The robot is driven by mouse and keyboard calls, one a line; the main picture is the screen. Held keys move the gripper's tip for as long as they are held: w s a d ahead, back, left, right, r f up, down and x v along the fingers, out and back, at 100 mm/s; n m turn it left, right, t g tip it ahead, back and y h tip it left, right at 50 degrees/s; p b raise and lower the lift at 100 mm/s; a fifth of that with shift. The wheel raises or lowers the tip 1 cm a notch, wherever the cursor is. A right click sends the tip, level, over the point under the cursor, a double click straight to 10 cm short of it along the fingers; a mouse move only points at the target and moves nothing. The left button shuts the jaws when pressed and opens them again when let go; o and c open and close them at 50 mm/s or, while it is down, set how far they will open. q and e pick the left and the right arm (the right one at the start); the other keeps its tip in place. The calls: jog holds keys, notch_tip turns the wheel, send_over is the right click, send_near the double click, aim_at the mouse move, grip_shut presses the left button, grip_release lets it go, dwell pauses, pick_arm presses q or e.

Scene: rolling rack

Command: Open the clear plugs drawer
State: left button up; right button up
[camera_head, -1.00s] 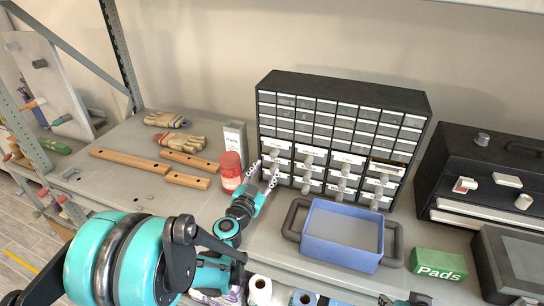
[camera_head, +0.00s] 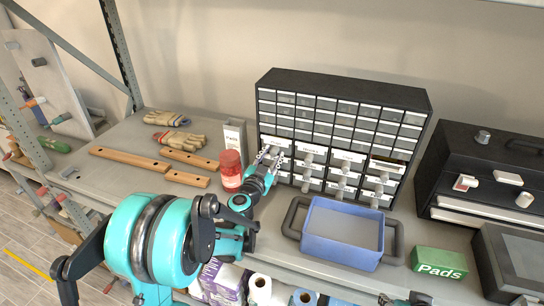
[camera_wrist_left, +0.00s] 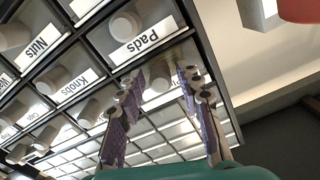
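The black drawer cabinet (camera_head: 345,85) stands against the wall, with small clear drawers above and larger labelled, knobbed drawers below. My left gripper (camera_head: 270,156) is at the cabinet's left column, in front of the uppermost large drawer (camera_head: 276,141). In the left wrist view, its two fingers (camera_wrist_left: 158,88) are spread, one on each side of a pale knob (camera_wrist_left: 160,74). I cannot tell whether they touch it. The label behind them is mostly hidden, and I cannot read "clear plugs" on any drawer. A drawer marked Pads (camera_wrist_left: 148,42) is beside it. My right gripper does not show clearly.
A blue bin (camera_head: 343,234) sits in front of the cabinet. A green Pads box (camera_head: 440,262) and a black toolbox (camera_head: 484,170) are at right.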

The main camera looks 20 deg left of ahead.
pick_arm(q)
grip_shut()
jog(key=s, duration=1.1)
jog(key=shift+s+a+b, duration=0.25)
jog(key=shift+b, duration=0.2)
jog(key=shift+o, duration=2.1)
grip_release()
jog(key=s, duration=1.2)
jog(key=shift+a, duration=0.25)
